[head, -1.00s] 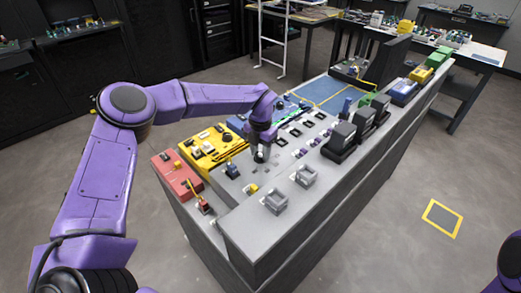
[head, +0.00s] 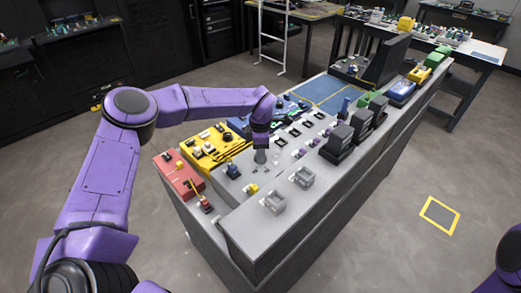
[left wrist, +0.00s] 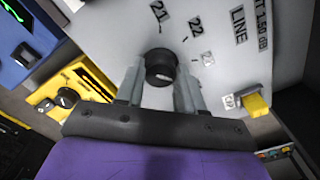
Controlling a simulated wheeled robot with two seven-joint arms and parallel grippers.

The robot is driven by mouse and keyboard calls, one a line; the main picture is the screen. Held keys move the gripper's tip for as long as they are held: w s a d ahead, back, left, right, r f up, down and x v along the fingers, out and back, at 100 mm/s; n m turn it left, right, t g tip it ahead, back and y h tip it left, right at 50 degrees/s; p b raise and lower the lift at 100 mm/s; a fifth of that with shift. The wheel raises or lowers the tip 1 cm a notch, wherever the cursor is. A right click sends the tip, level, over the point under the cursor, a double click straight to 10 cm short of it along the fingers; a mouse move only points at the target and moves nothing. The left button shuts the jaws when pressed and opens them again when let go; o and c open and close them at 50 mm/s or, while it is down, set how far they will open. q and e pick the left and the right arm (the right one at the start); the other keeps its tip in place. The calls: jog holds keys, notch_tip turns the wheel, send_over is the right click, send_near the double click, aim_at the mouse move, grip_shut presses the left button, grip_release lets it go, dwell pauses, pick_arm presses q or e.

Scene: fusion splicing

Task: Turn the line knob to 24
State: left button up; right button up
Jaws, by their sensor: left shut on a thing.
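The line knob (left wrist: 160,66) is a round black knob with a light mark on its face, on a light grey panel. The panel carries the marks 21, 22, a third partly legible number and the word LINE (left wrist: 238,26). My left gripper (left wrist: 159,88) has one finger on each side of the knob and is shut on it. The lower part of the dial is hidden by the fingers and palm. In the head view my left gripper (head: 260,156) points down at the bench top and covers the knob. My right gripper is out of view.
A yellow switch (left wrist: 256,104) sits right of the knob. A red box (head: 179,176) and a yellow unit (head: 213,147) stand left on the bench. Grey holders (head: 275,203) and dark boxes (head: 337,141) line the raised right side.

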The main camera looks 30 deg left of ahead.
pick_arm(q)
jog(key=shift+r+m, duration=0.1)
jog(key=shift+m, duration=1.1)
jog(key=o, duration=1)
jog(key=shift+o, duration=0.2)
notch_tip(320, 180, up, 10)
jog(key=b, duration=0.2)
jog(key=shift+r, duration=0.25)
jog(key=shift+s+a+f, duration=0.1)
